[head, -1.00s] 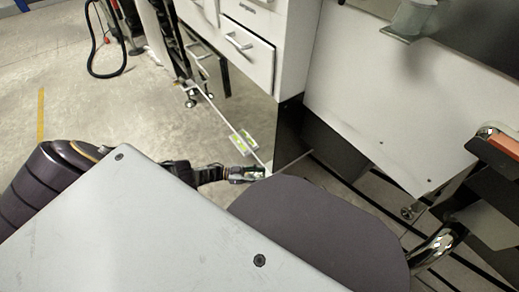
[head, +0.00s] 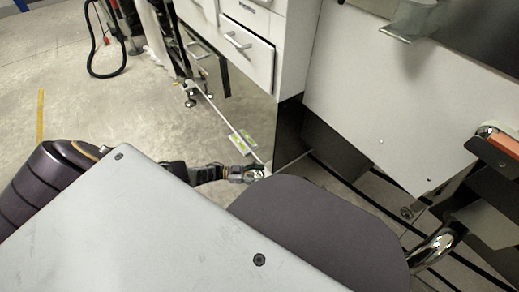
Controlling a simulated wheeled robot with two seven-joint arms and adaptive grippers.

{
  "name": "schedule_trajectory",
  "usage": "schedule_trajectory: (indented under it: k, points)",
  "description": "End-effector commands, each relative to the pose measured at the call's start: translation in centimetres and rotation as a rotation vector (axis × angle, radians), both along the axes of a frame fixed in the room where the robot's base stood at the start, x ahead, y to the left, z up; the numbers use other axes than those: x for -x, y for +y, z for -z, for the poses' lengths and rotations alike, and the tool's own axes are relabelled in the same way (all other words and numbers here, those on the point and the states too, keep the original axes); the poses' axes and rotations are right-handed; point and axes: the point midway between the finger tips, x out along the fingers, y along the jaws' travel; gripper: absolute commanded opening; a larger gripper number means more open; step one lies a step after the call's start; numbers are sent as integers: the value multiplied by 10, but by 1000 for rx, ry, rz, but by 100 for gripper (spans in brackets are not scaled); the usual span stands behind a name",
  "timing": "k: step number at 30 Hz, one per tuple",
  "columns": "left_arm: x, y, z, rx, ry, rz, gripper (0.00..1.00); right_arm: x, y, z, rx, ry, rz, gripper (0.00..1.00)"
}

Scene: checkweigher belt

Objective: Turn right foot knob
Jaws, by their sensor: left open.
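My left gripper (head: 257,173) is open, low near the floor at the centre, just beyond the edge of the pale plate in the foreground. It is beside the lower end of a thin white rod (head: 217,115) and a thin dark bar (head: 295,159). A small metal foot (head: 407,213) shows under the white panel at the right, well away from the gripper. I cannot tell whether it is the right foot knob. No knob shows clearly at the fingertips, which are small and partly hidden. My right gripper is not in view.
A white drawer cabinet (head: 248,57) stands behind. A large white panel (head: 385,110) fills the upper right. A dark rounded surface (head: 320,235) and a chrome tube (head: 436,245) limit room at the lower right. Open floor (head: 130,110) lies at the left.

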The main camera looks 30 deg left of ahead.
Motion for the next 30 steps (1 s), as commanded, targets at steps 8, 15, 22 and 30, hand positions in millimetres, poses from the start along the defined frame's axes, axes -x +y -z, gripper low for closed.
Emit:
schedule_trajectory:
  k: [8,15,22,30]
  points:
    - [0,1,-5,0,-1,-1,65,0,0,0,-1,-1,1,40]
    - [0,1,-10,-1,0,-1,65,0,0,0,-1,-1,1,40]
    - [0,1,-17,0,-1,0,65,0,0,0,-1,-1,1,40]
    - [1,0,-26,-1,0,2,65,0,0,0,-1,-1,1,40]
